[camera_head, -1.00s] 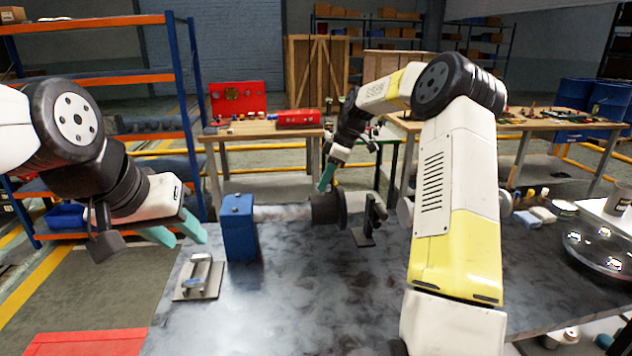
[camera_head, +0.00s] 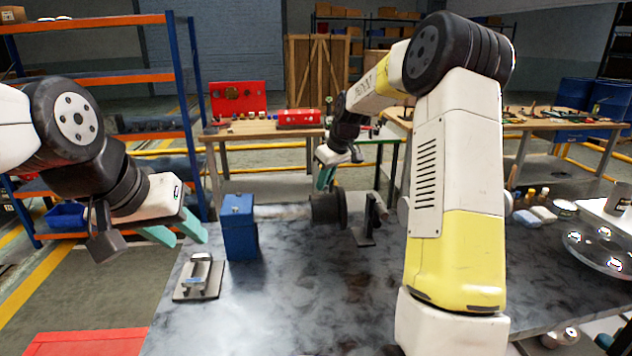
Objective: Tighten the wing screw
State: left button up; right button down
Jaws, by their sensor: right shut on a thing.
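My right gripper (camera_head: 324,178) has green fingers pointing down at the top of the dark round coupling (camera_head: 326,207) on the grey table. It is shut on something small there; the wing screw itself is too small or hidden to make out. The coupling sits between a pale horizontal pipe on its left, joined to a blue block (camera_head: 238,226), and a grey cylinder (camera_head: 357,203) on its right. My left gripper (camera_head: 181,231) is open and empty, with green fingers spread, in the air left of the blue block.
A small metal plate with a handle (camera_head: 200,277) lies on the table (camera_head: 290,310) at the front left. A black stand (camera_head: 363,232) is right of the coupling. The table's front middle is clear.

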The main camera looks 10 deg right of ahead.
jog(key=m, duration=0.2)
jog(key=m+h, duration=0.1)
jog(key=m, duration=0.1)
jog(key=shift+a+m+t+h, duration=0.2)
jog(key=shift+m+t+h, duration=0.1)
jog(key=m+h, duration=0.1)
jog(key=m, duration=0.2)
jog(key=shift+a+m, duration=0.15)
jog(key=shift+m, duration=0.15)
jog(key=m+h, duration=0.2)
jog(key=m, duration=0.2)
jog(key=m+g+h, duration=0.1)
jog(key=m, duration=0.3)
jog(key=shift+w+m, duration=0.1)
jog(key=shift+m, duration=0.2)
jog(key=shift+g, duration=0.3)
jog(key=c, duration=1.5)
grip_release()
jog(key=shift+h, duration=0.3)
